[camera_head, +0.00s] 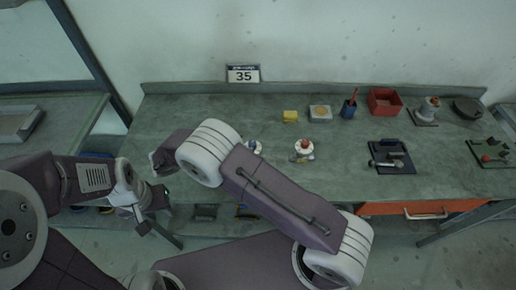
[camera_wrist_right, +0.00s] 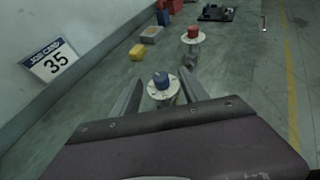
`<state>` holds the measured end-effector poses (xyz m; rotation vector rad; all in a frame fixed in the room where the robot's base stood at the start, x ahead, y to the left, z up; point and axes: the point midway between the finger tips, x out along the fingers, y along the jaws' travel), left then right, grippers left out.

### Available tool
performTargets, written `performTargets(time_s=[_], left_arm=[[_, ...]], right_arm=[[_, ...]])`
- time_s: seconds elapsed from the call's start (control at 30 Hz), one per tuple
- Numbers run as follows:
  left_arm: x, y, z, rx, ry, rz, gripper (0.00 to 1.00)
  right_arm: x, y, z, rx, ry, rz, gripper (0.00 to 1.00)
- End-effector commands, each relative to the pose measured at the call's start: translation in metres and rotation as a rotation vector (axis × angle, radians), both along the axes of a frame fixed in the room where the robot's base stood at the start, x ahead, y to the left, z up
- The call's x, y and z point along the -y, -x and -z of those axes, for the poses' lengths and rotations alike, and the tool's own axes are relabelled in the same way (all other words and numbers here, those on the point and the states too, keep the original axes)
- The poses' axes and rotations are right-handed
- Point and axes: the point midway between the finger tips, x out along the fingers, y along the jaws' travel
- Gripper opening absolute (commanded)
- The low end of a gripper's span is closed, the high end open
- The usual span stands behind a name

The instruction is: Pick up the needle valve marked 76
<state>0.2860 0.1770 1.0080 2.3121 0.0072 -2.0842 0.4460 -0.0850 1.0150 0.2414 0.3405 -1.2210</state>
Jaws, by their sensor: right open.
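A blue-capped valve with a pale round flange (camera_wrist_right: 161,84) stands upright between the fingers of my right gripper (camera_wrist_right: 160,76) in the right wrist view. The gripper is open, with a finger on each side; I cannot tell whether they touch it. In the head view this valve (camera_head: 255,147) is partly hidden behind my right arm. A red-capped valve (camera_head: 304,148) stands to its right; it also shows farther off in the right wrist view (camera_wrist_right: 193,36). No 76 is readable on either. My left gripper (camera_head: 146,208) is low at the bench's left front.
The grey bench (camera_head: 190,108) has a job card reading 35 (camera_head: 243,74) behind it. A yellow block (camera_head: 290,116), grey box (camera_head: 320,113), blue holder (camera_head: 349,110), red bin (camera_head: 384,102) and black tray (camera_head: 391,157) lie rightward. The bench's left part is mostly clear.

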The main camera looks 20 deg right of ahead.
Motion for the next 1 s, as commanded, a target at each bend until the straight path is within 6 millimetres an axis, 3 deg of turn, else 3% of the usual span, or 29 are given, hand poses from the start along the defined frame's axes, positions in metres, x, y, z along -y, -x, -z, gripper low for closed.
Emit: performTargets(time_s=[0.17,0.4,0.57,0.8,1.0], left_arm=[[0.0,0.0,-0.001,0.0,0.0,0.0,0.36],[0.0,0.0,-0.012,0.0,0.0,0.0,0.36],[0.0,0.0,-0.014,0.0,0.0,0.0,0.36],[0.0,0.0,-0.029,0.0,0.0,0.0,0.36],[0.0,0.0,-0.028,0.0,0.0,0.0,0.36]], right_arm=[[-0.004,0.001,-0.001,0.001,-0.001,-0.013,0.52],[0.025,-0.008,0.01,-0.002,0.001,-0.007,0.52],[0.032,-0.012,0.016,-0.001,-0.002,-0.01,0.52],[0.066,-0.023,0.036,-0.001,-0.001,-0.008,0.52],[0.072,-0.026,0.041,0.0,-0.002,-0.01,0.52]])
